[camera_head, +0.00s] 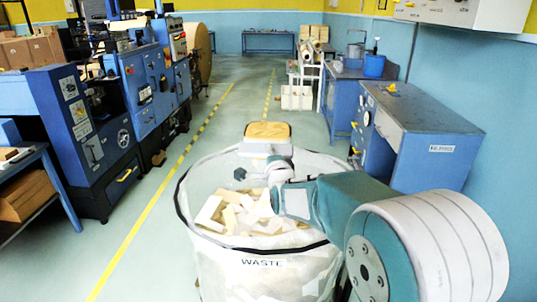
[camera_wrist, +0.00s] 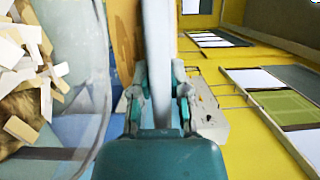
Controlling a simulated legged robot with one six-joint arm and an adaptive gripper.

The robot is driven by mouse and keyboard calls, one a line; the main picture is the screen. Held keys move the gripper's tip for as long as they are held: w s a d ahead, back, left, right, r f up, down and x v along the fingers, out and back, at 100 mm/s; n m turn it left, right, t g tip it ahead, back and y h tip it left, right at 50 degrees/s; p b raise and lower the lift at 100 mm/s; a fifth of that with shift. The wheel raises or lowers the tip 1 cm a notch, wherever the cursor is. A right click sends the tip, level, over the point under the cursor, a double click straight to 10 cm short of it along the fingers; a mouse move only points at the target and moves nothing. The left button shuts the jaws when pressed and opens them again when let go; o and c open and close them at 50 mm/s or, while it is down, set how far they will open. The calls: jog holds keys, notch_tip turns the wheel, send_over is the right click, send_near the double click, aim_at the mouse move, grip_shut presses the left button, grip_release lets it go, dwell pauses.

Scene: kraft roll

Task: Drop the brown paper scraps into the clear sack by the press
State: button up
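The clear sack (camera_head: 262,278), marked WASTE, stands open in front of me and holds pale and tan scraps (camera_head: 235,212); its side and contents also show at the left of the wrist view (camera_wrist: 22,85). My gripper (camera_head: 266,163) is above the sack's far part. In the wrist view, its fingers (camera_wrist: 160,92) close on both sides of a pale, flat tray-like thing seen edge-on (camera_wrist: 157,45). In the head view this pale tray (camera_head: 266,149) sits at the gripper's far end, with a tan-brown mass (camera_head: 268,130) on top, likely the brown paper scraps. Single pieces cannot be told apart.
Blue machines (camera_head: 150,85) line the left side, with a large brown roll (camera_head: 197,45) behind. The floor between yellow lines is clear.

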jog(key=o, duration=0.4)
jog(key=s+d+f+n+g+h, duration=0.1)
jog(key=s+d+n+g, duration=0.3)
jog(key=s, duration=0.9)
jog(key=s+d+f+n+g+h, duration=0.2)
jog(key=s+d+n+g, duration=0.2)
jog(key=s, duration=1)
jog(key=s+d+f+n+g+h, duration=0.1)
jog(key=s+d+n+g, duration=0.3)
jog(key=s, duration=0.9)
jog(key=shift+s+d+f+n, duration=0.1)
jog(key=shift+d+f+n, duration=0.15)
jog(key=shift+d+n, duration=0.45)
jog(key=shift+s+d+f+n, duration=0.1)
jog(key=shift+d+f+n, duration=0.2)
jog(key=shift+d, duration=0.75)
jog(key=shift+d+f+n, duration=0.2)
jog(key=shift+d+n, duration=0.4)
jog(key=shift+d, duration=0.25)
